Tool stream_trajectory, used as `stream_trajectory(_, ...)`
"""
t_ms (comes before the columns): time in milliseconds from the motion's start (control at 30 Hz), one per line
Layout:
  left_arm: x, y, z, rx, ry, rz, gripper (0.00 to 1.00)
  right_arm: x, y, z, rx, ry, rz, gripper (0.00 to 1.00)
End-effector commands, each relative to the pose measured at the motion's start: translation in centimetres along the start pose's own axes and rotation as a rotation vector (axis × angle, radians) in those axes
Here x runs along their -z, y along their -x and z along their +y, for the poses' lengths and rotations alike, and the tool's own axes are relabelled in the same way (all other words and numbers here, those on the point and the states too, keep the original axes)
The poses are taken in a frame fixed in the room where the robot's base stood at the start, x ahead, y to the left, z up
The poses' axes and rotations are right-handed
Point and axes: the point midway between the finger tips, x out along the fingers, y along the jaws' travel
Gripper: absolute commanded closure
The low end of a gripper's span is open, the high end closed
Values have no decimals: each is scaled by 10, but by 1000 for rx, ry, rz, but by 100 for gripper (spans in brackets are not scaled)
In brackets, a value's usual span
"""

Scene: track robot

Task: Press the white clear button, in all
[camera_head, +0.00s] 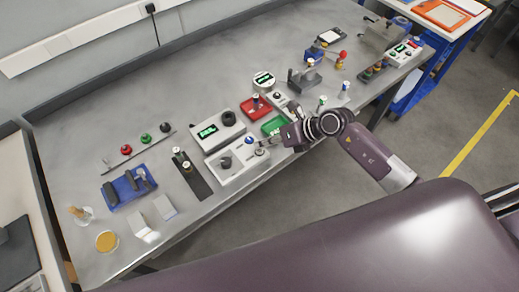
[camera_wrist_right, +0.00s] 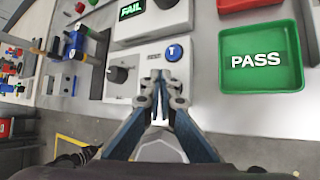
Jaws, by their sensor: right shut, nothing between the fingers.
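The grey-white control box (camera_head: 238,172) stands near the front edge of the bench, with a black knob (camera_head: 226,162) and a blue button (camera_head: 249,141). A small pale button (camera_head: 259,152) shows beside the blue one; I take it for the white clear button. My right gripper (camera_head: 268,144) is shut and empty, close over this end of the box. In the wrist view its fingertips (camera_wrist_right: 158,76) are together just below the blue button (camera_wrist_right: 174,52), right of the knob (camera_wrist_right: 119,74). The white button is not clear there, probably behind the fingers. I cannot tell contact. My left gripper is out of view.
A green PASS tray (camera_wrist_right: 262,58) and a red tray (camera_head: 255,107) lie near the gripper. A unit with a green display (camera_head: 207,131) reading FAIL stands behind the box.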

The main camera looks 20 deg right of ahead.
Motion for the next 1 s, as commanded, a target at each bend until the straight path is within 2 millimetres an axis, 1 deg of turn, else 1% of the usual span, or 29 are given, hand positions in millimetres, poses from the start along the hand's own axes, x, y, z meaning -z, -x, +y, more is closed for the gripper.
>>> stream_trajectory(300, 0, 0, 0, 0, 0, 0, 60, 0, 0, 0, 0, 0, 0, 100)
stream_trajectory(600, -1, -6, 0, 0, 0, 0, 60, 5, -6, -5, 1, 1, 0, 100)
stream_trajectory(1000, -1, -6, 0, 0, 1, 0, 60, 5, -6, -4, 0, 0, 0, 100)
